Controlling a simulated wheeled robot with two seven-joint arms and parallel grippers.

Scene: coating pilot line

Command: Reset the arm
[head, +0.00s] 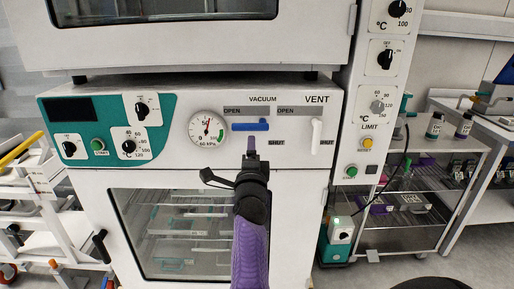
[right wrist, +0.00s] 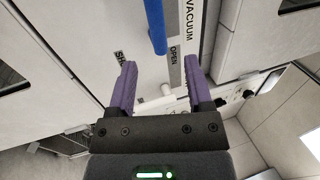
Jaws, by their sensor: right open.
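My right gripper (head: 251,143) reaches up from the bottom middle of the head view, its purple fingers just below the blue vacuum handle (head: 250,126). That handle lies level on the oven's front panel, under a VACUUM label. In the right wrist view the gripper (right wrist: 159,66) is open, with nothing gripped between its two purple fingers. The blue handle (right wrist: 155,25) shows there beyond the fingertips, apart from them. My left gripper is in neither view.
A white vent handle (head: 316,135) hangs upright to the right of the vacuum handle. A pressure gauge (head: 207,128) sits to the left. Below is the oven's glass door (head: 165,235). A white cart (head: 45,215) stands at left, a wire shelf rack (head: 405,220) at right.

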